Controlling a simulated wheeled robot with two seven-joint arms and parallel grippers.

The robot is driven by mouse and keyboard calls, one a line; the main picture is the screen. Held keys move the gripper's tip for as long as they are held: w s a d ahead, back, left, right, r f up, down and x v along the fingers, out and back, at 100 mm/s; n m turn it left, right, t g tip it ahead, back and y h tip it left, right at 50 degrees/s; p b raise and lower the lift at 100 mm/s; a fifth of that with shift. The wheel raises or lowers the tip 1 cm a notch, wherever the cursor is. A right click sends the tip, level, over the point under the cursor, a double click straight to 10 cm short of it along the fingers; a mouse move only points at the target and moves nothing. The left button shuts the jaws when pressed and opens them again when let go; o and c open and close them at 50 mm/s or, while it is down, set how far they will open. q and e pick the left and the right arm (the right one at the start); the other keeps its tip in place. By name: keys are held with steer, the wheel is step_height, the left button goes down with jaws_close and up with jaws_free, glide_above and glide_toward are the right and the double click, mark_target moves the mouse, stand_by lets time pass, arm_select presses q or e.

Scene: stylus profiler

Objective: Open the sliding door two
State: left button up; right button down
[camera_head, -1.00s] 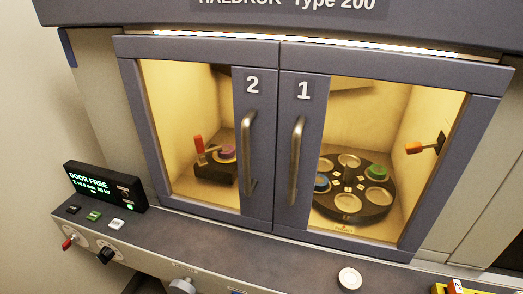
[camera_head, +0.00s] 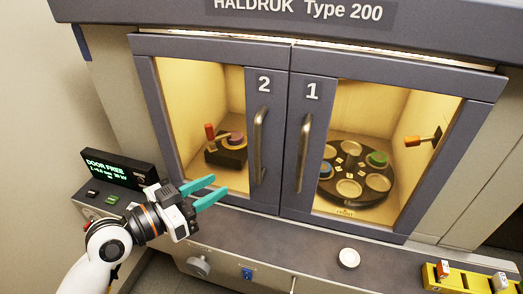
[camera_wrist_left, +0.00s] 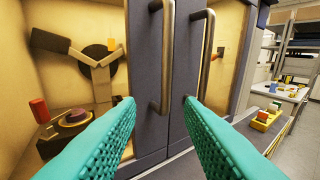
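Sliding door two (camera_head: 265,150) is the left door of the cabinet, dark-framed with a window and the number 2. It stands shut against door one (camera_head: 300,150). Door two's curved metal handle (camera_head: 259,146) is upright near its right edge. In the left wrist view the handle (camera_wrist_left: 168,60) stands ahead, between my fingers' directions. My left gripper (camera_head: 212,190) has teal fingers, is open and empty, and is below and left of the handle. The open fingers also show in the left wrist view (camera_wrist_left: 158,105). My right gripper is not in view.
Door one's handle (camera_head: 304,152) is close beside door two's. A display box (camera_head: 118,168) reads DOOR FREE. A ledge (camera_head: 300,235) runs below the doors, with a white round piece (camera_head: 348,258) on it. A yellow rack (camera_head: 465,278) is at lower right.

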arm_select(q)
step_height(320, 180, up, 2)
steer(key=h+p, duration=0.1)
steer(key=p, duration=0.3)
glide_above(258, 178)
steer(key=shift+w+r+m, duration=0.3)
steer(key=shift+w, duration=0.15)
steer(key=shift+c, duration=0.2)
jaws_close()
